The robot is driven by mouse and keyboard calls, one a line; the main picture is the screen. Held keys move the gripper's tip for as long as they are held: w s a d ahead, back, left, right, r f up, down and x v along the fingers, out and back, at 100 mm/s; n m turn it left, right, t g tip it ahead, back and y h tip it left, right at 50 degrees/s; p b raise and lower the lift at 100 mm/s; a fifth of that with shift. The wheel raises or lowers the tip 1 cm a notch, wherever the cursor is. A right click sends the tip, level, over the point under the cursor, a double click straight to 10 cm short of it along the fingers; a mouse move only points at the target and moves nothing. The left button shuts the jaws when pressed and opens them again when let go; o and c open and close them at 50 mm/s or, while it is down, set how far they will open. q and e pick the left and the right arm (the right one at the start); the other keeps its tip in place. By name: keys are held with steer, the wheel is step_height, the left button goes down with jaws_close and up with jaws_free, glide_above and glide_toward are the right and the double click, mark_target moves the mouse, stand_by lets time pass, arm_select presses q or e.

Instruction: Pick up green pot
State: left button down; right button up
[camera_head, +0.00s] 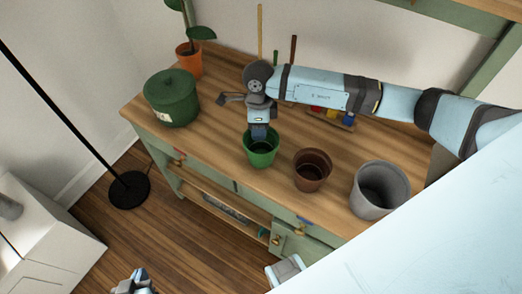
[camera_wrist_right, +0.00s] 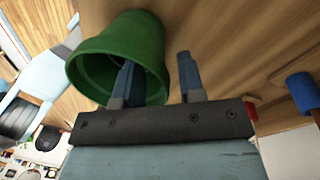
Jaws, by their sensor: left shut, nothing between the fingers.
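The green pot (camera_head: 261,152) stands on the wooden top of the green bench, left of a brown pot. It also shows in the right wrist view (camera_wrist_right: 125,38), with its open mouth toward the gripper. My right gripper (camera_head: 259,132) points down at the pot's rim. In the right wrist view my right gripper's blue fingers (camera_wrist_right: 158,78) are spread apart. One finger is inside the pot's mouth and the other is outside, with the pot wall between them. Contact cannot be told. My left gripper (camera_head: 140,281) is shut and empty at the bottom edge, partly cut off.
A brown pot (camera_head: 312,171) and a grey bucket (camera_head: 380,191) stand to the right. A lidded green container (camera_head: 171,98) and a plant in an orange pot (camera_head: 188,62) stand to the left. Small coloured items (camera_head: 331,115) lie behind my right arm. A black lamp base (camera_head: 129,190) is on the floor.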

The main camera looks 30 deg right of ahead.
steer(key=shift+s+f, duration=0.1)
steer(key=shift+f, duration=0.7)
jaws_close()
